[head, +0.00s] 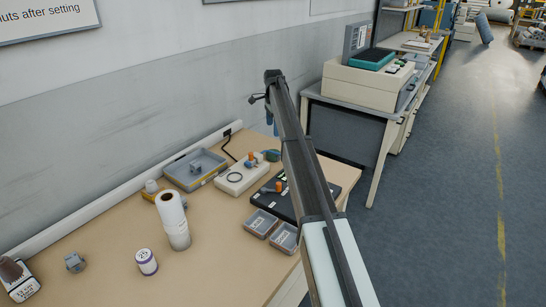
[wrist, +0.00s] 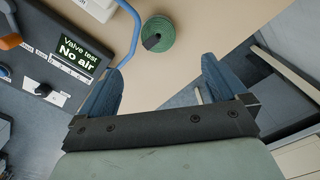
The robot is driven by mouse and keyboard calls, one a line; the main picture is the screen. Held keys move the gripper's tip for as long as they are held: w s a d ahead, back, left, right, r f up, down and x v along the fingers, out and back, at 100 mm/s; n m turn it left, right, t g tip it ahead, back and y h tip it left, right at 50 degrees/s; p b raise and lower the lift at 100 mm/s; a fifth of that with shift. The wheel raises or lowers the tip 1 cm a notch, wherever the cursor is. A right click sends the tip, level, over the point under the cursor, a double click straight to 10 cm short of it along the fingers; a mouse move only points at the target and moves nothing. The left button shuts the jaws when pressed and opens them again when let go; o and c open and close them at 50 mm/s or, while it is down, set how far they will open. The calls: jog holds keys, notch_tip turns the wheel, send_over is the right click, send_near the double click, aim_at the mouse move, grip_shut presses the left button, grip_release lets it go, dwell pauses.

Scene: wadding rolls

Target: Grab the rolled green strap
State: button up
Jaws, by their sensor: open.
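The rolled green strap (wrist: 165,36) sits on the tan table top in the wrist view, near the table's edge. It is a round dark green coil with a dark patch on its left side. My gripper (wrist: 162,66) is open, its two blue fingers spread wide with nothing between them. The strap lies beyond the fingertips in the picture, roughly in line with the gap, and apart from both fingers.
A black valve test panel (wrist: 66,50) lies left of the fingers, with a blue hose (wrist: 136,28) curving close to the left finger. Two grey bins (head: 261,223), a grey tray (head: 194,169) and a white roll (head: 172,218) stand on the table. The floor lies beyond the table edge.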

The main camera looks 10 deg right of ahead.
aim_at(273, 153)
jog(key=f+m, duration=0.1)
jog(key=f, duration=0.6)
jog(key=f+m, duration=0.2)
jog(key=f, duration=0.4)
jog(key=shift+s+a+f, duration=0.1)
jog(key=shift+s+f, duration=0.1)
jog(key=shift+f, duration=0.2)
jog(key=c, duration=1.1)
jog(key=shift+r, duration=0.1)
